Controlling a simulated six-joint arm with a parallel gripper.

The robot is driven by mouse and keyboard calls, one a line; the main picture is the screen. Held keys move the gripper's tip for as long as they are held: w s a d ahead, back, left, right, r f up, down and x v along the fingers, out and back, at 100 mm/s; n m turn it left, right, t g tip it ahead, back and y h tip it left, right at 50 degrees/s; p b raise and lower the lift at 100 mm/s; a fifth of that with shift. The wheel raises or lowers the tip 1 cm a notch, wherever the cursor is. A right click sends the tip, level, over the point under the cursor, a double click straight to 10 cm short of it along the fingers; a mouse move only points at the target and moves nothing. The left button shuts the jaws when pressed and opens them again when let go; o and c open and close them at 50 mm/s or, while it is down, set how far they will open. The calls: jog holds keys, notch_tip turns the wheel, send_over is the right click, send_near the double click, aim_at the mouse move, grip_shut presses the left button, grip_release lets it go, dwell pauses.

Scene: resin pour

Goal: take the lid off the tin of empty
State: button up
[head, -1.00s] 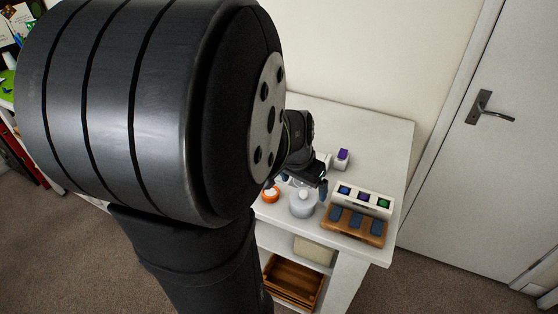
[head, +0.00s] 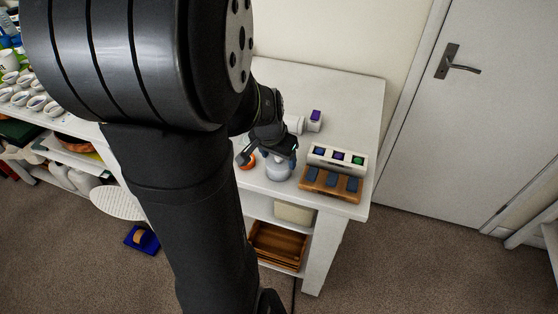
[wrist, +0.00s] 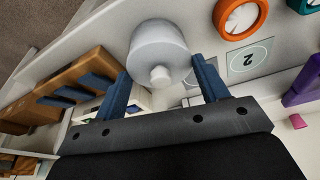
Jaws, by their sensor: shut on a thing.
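The tin (head: 278,172) is a pale grey-white round pot standing on the white table. In the wrist view the tin (wrist: 158,45) shows from above, with a small round knob (wrist: 160,76) on its lid. My gripper (wrist: 160,66) is over the tin, with one blue finger on each side of the lid, shut on it. In the head view my gripper (head: 279,158) hides the knob and most of the lid. The lid appears seated on the tin; I cannot see a gap between them.
An orange-rimmed round thing (head: 247,160) stands left of the tin. A wooden tray with blue pads (head: 330,184) and a white block with coloured discs (head: 337,158) stand to the right. A purple-topped block (head: 315,120) is behind. The table's back right is clear.

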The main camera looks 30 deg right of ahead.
jog(key=shift+r, duration=0.1)
jog(key=shift+r, duration=0.55)
notch_tip(320, 180, up, 3)
jog(key=s+d+r, duration=0.4)
jog(key=s+r, duration=0.2)
jog(key=s, duration=0.4)
jog(key=w+d+f, duration=0.3)
jog(key=w+d, duration=0.2)
jog(key=w, duration=0.4)
jog(key=w+a+f, duration=0.1)
jog(key=w+f, duration=0.1)
jog(key=w, duration=0.1)
jog(key=w+a+f, duration=0.2)
jog(key=w, duration=0.2)
jog(key=w+a+f, duration=0.1)
jog(key=w+f, duration=0.1)
jog(key=w, duration=0.1)
jog(key=shift+w+a+f, duration=0.15)
jog(key=shift+a+f, duration=0.05)
jog(key=shift+f, duration=0.1)
jog(key=shift+w+a+f, duration=0.15)
jog(key=shift+w+f, duration=0.1)
jog(key=shift+f, duration=1.9)
jog(key=shift+f, duration=0.1)
